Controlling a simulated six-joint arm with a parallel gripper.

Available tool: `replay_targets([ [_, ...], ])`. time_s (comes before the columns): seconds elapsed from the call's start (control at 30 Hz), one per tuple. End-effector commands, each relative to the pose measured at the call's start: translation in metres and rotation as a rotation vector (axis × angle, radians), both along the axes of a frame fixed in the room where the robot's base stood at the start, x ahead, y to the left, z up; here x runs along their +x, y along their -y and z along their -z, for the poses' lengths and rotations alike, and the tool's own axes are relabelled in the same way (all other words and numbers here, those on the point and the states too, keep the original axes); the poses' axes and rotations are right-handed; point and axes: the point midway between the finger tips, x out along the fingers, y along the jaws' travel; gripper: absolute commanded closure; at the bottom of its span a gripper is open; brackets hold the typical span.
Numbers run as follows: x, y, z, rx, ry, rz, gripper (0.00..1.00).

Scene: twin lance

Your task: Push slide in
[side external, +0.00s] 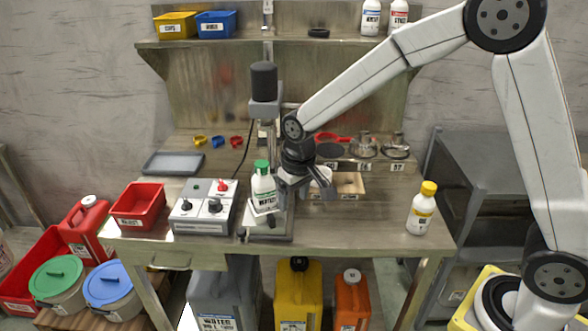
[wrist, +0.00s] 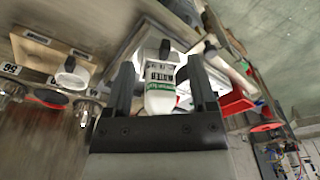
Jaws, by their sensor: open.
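A white bottle with a green cap (side external: 263,188) stands upright on a small pale slide plate (side external: 262,213) at the front of a grey column machine (side external: 265,108). My gripper (side external: 305,186) is open, just right of the bottle and in front of the machine's column. In the wrist view the white bottle (wrist: 160,88) shows between the two dark fingers of my gripper (wrist: 160,80). I cannot tell whether the fingers touch the bottle or the slide. My gripper and wrist hide part of the column and the slide's right side.
A control box (side external: 205,208) with knobs and a red bin (side external: 138,204) stand left of the machine. A yellow-capped bottle (side external: 422,208) stands at the right, with bare tabletop before it. A wooden tray (side external: 347,185) lies behind my gripper. A shelf (side external: 285,38) runs above.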

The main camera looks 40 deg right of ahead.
Motion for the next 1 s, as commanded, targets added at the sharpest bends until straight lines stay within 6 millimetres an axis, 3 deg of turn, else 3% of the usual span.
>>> replay_targets([
  [0.2,0.041,-0.031,0.008,-0.003,-0.04,-0.002,0.28],
  [0.5,0.079,-0.072,0.02,-0.012,-0.088,-0.001,0.28],
  [0.7,0.089,-0.085,0.025,-0.016,-0.104,0.0,0.28],
  [1.0,0.09,-0.087,0.026,-0.016,-0.106,0.001,0.28],
])
